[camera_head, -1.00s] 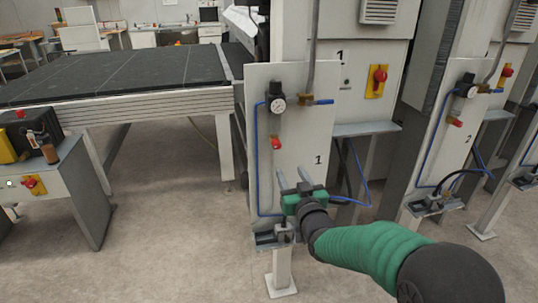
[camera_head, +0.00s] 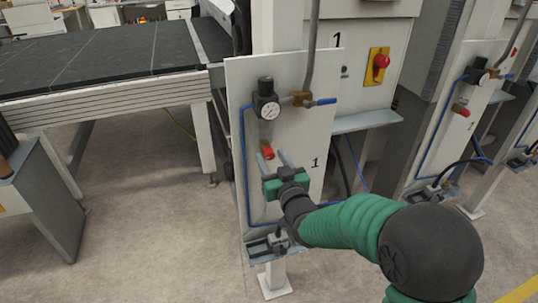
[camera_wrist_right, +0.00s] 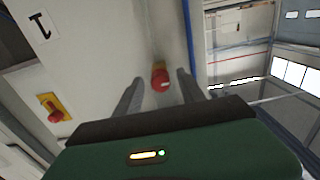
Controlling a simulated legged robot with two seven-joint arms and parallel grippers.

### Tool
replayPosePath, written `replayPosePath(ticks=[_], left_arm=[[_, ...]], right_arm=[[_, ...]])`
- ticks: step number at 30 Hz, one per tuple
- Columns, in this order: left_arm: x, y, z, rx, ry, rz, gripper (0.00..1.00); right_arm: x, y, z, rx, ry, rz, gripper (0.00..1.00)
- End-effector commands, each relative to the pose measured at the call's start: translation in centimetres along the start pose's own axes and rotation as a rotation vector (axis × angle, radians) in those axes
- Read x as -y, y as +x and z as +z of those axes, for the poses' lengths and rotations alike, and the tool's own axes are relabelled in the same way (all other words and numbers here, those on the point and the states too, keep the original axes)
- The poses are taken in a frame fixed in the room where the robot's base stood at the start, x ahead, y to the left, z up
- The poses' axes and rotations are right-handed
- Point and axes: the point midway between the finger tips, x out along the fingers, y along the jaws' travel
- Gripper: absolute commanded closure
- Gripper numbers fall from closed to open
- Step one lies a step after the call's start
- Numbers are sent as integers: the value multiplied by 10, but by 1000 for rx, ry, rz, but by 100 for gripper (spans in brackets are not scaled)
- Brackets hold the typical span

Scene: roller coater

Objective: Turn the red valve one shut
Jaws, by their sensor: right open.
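The red valve (camera_head: 267,152) sits on the white panel marked 1 (camera_head: 308,125), below a round gauge (camera_head: 268,108). My right gripper (camera_head: 273,157) is in front of the panel, just below the valve, with its fingers pointing at the panel. In the right wrist view the red valve (camera_wrist_right: 160,78) lies ahead between the two open fingers (camera_wrist_right: 158,92). The fingers look apart from each other and hold nothing; whether they touch the valve I cannot tell. My left gripper is not in view.
A blue-handled valve (camera_head: 322,101) and blue tubing (camera_head: 244,170) are on the same panel. A red knob on a yellow plate (camera_head: 379,64) is on the cabinet at right. A second panel (camera_head: 452,110) stands further right. A dark conveyor table (camera_head: 100,60) is at left.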

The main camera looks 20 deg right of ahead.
Motion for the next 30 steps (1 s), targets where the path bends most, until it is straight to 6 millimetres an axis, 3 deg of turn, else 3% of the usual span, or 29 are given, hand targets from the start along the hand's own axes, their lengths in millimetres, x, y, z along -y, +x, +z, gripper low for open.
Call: replayPosePath(ticks=[2,13,30], left_arm=[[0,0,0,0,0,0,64],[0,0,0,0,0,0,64],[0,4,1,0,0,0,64]], right_arm=[[0,1,0,1,0,0,53],[0,2,1,2,0,0,100],[0,2,2,1,102,-1,100]])
